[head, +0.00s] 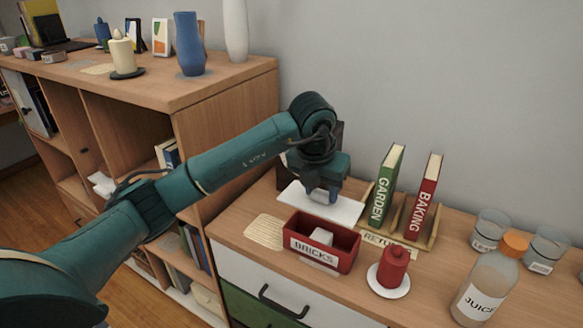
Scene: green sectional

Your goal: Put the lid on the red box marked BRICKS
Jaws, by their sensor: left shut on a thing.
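The red box (348,262) marked BRICKS stands open on the dresser top, with a pale block inside. A flat white lid (345,212) shows just behind the box in the head view. My left gripper (322,194) points down and is shut on the lid near its middle. The lid looks level; whether it touches the dresser top is hard to tell. The gripper hides part of the lid's middle. My right gripper is not in view.
Books marked GARDEN (385,190) and BAKING (424,200) stand in a wooden rack behind. Glass jars (547,250) and a JUICE bottle (485,290) are at the right. A woven mat (268,232) lies left.

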